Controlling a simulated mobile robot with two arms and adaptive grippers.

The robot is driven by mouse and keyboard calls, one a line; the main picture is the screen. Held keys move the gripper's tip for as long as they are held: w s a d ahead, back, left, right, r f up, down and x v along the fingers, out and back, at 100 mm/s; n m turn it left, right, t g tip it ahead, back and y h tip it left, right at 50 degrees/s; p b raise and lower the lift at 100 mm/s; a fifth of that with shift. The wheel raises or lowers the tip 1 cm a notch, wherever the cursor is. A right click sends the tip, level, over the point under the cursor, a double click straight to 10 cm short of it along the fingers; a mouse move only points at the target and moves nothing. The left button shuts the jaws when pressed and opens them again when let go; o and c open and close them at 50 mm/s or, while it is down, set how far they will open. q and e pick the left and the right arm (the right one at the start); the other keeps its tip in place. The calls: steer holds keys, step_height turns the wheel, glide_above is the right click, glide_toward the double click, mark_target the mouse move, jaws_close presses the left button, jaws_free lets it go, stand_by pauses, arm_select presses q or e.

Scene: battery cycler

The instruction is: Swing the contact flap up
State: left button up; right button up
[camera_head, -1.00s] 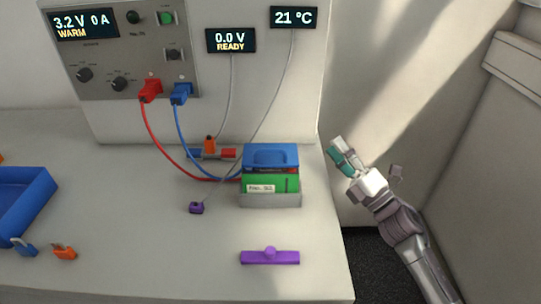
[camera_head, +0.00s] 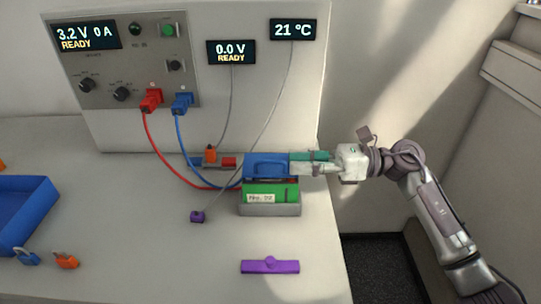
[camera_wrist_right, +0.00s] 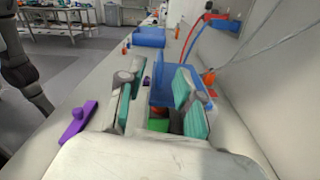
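The blue contact flap (camera_head: 268,165) lies over the back of a grey holder (camera_head: 270,210) on the bench. A green block (camera_head: 262,192) with a white label sits in the holder. My right gripper (camera_head: 296,162) has come in from the right, its teal-padded fingers at the flap's right end. In the right wrist view the fingers (camera_wrist_right: 157,92) are apart, with the blue flap (camera_wrist_right: 164,84) showing ahead and between them. I cannot tell whether a finger touches it. My left gripper is not in view.
A purple bar (camera_head: 270,266) lies in front of the holder. A small purple piece (camera_head: 197,216) with a grey cable is to its left. Red and blue leads (camera_head: 185,150) run down to the holder area.

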mark_target(271, 162)
steer(key=a+p, duration=0.1)
steer(key=a, duration=0.5)
steer(key=shift+a, duration=0.2)
jaws_close()
